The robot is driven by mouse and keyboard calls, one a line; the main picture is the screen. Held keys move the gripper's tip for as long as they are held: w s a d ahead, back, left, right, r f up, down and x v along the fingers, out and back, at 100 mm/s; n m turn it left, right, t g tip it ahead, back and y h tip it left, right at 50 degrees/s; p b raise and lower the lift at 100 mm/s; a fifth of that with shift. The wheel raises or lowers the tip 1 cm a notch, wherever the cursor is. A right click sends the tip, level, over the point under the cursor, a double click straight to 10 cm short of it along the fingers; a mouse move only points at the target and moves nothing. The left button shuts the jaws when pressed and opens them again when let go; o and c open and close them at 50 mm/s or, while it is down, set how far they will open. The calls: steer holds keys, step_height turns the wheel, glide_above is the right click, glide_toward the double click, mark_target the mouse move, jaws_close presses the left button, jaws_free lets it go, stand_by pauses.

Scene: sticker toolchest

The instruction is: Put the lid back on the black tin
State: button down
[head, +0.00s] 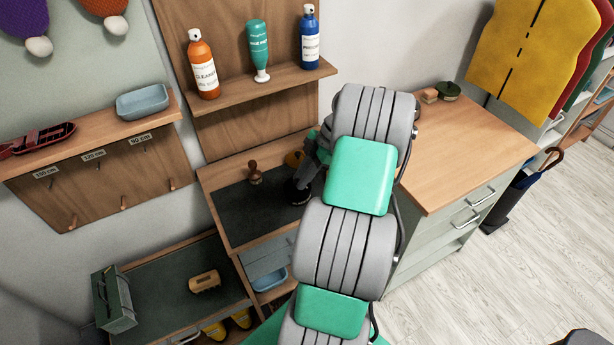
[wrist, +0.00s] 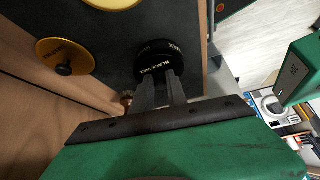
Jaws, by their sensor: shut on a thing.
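My gripper (wrist: 160,82) is shut on a black round lid (wrist: 153,52) with white lettering that reads BLACK WAX. The fingers meet at its near side and hide part of it. The black tin (head: 297,193) shows as a dark round shape on the dark top of the wooden bench, partly covered by my gripper in the head view. I cannot tell lid and tin apart there, nor whether the lid touches the tin or how level it sits.
A yellow round piece with a black knob (wrist: 62,62) is close to the held lid. A brown-knobbed brush (head: 254,172) stands to the left on the bench (head: 232,215). A wooden back wall and a shelf with bottles (head: 203,65) rise behind.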

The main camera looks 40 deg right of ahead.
steer(key=shift+d+f, duration=0.1)
steer(key=shift+f, duration=0.05)
steer(key=shift+b, duration=0.35)
steer(key=shift+s+a+r, duration=0.25)
steer(key=shift+s+a, duration=0.05)
steer(key=shift+a, duration=0.15)
steer(key=shift+w+f, duration=0.1)
steer(key=shift+w+d+f, duration=0.15)
steer(key=shift+w+d, duration=0.05)
steer(key=shift+d, duration=0.05)
steer(key=shift+d, duration=0.1)
steer(key=c, duration=1.2)
jaws_free()
steer(key=shift+f, duration=0.1)
steer(key=shift+c, duration=0.2)
steer(key=shift+o, duration=0.3)
